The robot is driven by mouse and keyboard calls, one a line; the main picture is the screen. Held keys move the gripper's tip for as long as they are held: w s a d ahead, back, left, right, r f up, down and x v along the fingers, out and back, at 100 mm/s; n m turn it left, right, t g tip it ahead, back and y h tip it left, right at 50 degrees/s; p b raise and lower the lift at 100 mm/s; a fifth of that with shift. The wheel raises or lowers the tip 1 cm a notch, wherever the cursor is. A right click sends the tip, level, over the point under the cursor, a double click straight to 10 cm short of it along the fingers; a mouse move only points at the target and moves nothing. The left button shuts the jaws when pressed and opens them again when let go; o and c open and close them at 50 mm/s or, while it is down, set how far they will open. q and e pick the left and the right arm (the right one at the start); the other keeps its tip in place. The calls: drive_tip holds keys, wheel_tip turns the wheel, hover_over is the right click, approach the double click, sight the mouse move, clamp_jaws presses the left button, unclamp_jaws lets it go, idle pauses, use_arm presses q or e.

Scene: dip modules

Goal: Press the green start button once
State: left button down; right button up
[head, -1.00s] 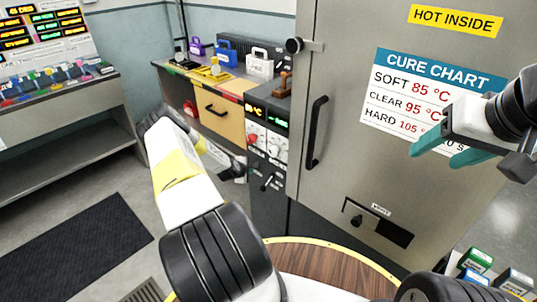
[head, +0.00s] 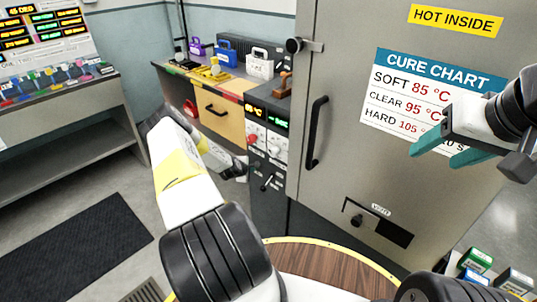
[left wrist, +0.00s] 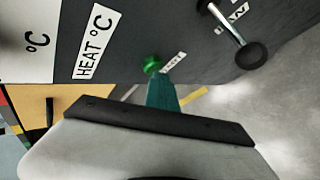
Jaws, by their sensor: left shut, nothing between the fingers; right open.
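The green start button (left wrist: 153,64) is a small round knob on the dark front of the control panel, beside a small white label, in the left wrist view. I cannot make it out in the head view. My left gripper (left wrist: 160,80) is shut and empty; its teal fingertips are right at the button, but I cannot tell whether they touch it. In the head view my left gripper (head: 241,168) is at the left edge of the control panel (head: 268,150). My right gripper (head: 445,152) is open and empty in front of the cure chart.
The panel has dials, displays and a lever with a black knob (left wrist: 250,55). The large grey oven door (head: 340,80) with a black handle (head: 316,132) stands to the right. A workbench (head: 215,92) with cases is behind on the left. A round wooden top (head: 320,262) is below.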

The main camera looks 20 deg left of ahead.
use_arm(q)
drive_tip(key=shift+w+d, duration=0.15)
drive_tip(key=shift+w, duration=0.05)
idle(0.5)
drive_tip(key=shift+s+a, duration=0.2)
drive_tip(key=shift+s, duration=0.3)
drive_tip(key=shift+s+a, duration=0.2)
drive_tip(key=shift+s, duration=0.3)
drive_tip(key=s, duration=0.1)
drive_tip(key=s+a, duration=0.1)
drive_tip(key=s, duration=0.1)
drive_tip(key=s+a, duration=0.1)
drive_tip(key=shift+s, duration=0.3)
idle(0.4)
